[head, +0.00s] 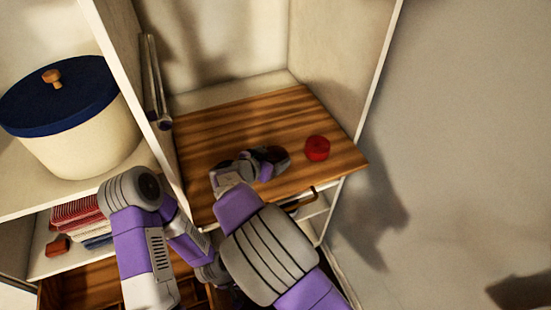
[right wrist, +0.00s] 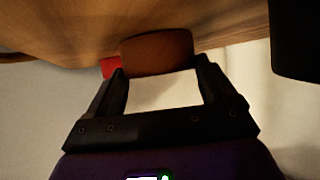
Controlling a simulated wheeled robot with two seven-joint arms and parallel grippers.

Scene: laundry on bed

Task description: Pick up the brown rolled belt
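The brown rolled belt (right wrist: 157,52) shows in the right wrist view as a rounded brown roll on the wooden shelf, just ahead of my right fingertips. My right gripper (right wrist: 160,74) is open, with its two fingers apart and clear space between them. In the head view my right gripper (head: 272,160) is low over the wooden shelf. The brown roll cannot be made out there and seems hidden by the gripper. Whether the fingertips touch it is unclear. My left arm is at the lower left of the head view, but its gripper is not visible.
A red roll (head: 317,148) lies on the wooden shelf (head: 225,125), right of my right gripper. Cabinet walls close in the shelf. A cream pot with a blue lid (head: 60,95) stands left. Folded cloths (head: 75,215) and a small reddish-brown item (head: 57,246) lie below it.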

